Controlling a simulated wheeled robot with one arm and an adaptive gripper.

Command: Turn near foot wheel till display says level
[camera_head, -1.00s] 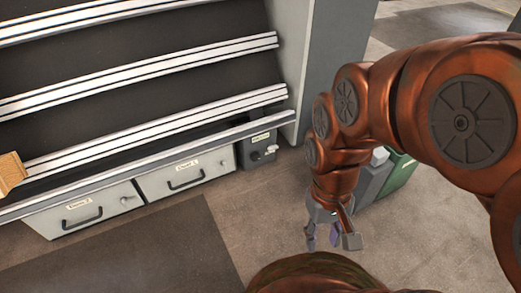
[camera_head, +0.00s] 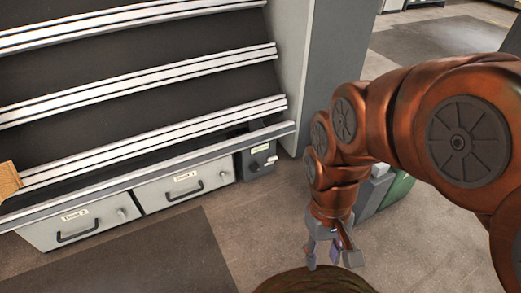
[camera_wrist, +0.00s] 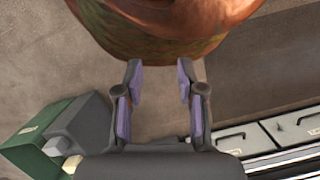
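No foot wheel and no level display can be made out in either view. My gripper (camera_head: 332,254) hangs low over the floor, right of the shelf unit, in the head view. In the wrist view my gripper (camera_wrist: 160,88) is open, its two purple-padded fingers well apart with nothing between them. A small dark box (camera_head: 258,160) with a label and pale knobs sits at the right end of the drawers. My gripper is apart from it, nearer to me. The label is too small to read.
A sloped shelf unit (camera_head: 140,85) stands at left, with two light grey drawers (camera_head: 185,187) below. A green bin (camera_head: 398,190) stands behind my arm and also shows in the wrist view (camera_wrist: 35,150). A cardboard box (camera_head: 8,180) is at the left edge. Floor before the drawers is clear.

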